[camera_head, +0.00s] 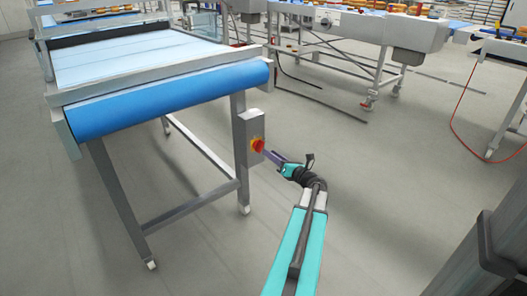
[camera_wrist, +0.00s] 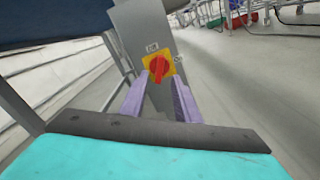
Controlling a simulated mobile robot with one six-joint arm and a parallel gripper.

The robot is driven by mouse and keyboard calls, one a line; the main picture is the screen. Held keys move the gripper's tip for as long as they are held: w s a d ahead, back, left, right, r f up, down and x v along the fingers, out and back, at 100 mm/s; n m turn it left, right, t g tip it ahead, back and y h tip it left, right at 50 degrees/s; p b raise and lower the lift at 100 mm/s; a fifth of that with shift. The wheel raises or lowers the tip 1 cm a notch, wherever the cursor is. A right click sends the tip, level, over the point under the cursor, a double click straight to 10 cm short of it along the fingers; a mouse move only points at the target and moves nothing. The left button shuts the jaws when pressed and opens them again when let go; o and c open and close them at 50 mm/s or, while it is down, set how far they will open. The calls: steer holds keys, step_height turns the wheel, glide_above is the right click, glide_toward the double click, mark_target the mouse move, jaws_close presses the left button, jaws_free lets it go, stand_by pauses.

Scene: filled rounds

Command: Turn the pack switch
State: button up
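The pack switch is a red rotary knob on a yellow plate (camera_wrist: 159,67), on the front of a grey box (camera_wrist: 145,30). In the head view the switch (camera_head: 258,146) faces right on the box (camera_head: 248,130), which is fixed to a leg of the blue conveyor. In the wrist view the knob's grip stands upright, slightly tilted. My gripper (camera_wrist: 160,88) is open, with its two purple fingers apart and nothing between them. The knob shows just beyond the fingertips, roughly centred. In the head view my gripper (camera_head: 270,154) is close to the switch; contact cannot be told.
The conveyor (camera_head: 170,98) with its blue belt end overhangs to the left of the switch. Its metal legs (camera_head: 120,200) stand below. Another conveyor line (camera_head: 350,30) stands at the back. Grey floor right of my arm is open, with a dark object (camera_head: 490,240) at the right edge.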

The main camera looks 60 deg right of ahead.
mark_target(259, 146)
steer(key=b+x, duration=0.1)
steer(key=x, duration=0.5)
steer(key=shift+w, duration=0.15)
